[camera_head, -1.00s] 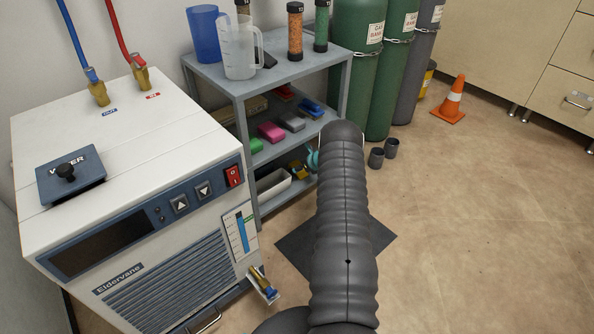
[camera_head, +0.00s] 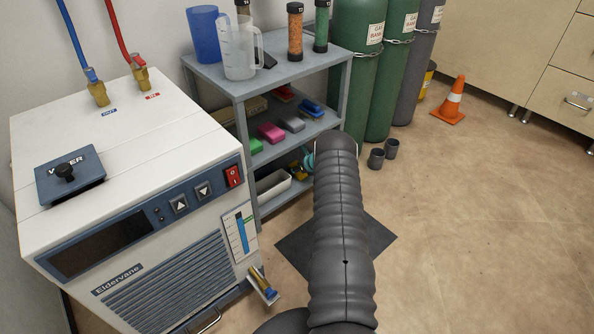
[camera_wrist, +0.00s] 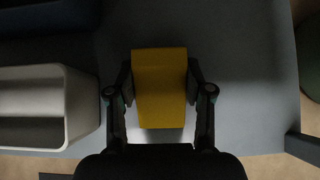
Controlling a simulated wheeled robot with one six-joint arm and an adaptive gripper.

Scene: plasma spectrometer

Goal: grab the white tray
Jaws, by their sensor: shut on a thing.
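The white tray (camera_head: 272,186) is an open, rectangular box on the lowest shelf of the grey rack in the head view. In the wrist view the white tray (camera_wrist: 82,108) lies at the left, its left end cut off by the picture edge. My gripper (camera_wrist: 160,84) is to the right of it, apart from it, with fingers on both sides of a yellow block (camera_wrist: 159,88). The fingers are shut on this block, not on the tray. In the head view my arm hides most of the gripper.
The grey rack (camera_head: 245,105) has shelves above, holding coloured boxes. A rack post (camera_wrist: 304,148) stands at lower right in the wrist view. A dark bin (camera_wrist: 45,18) is at its upper left. The white chiller (camera_head: 130,130) stands left of the rack.

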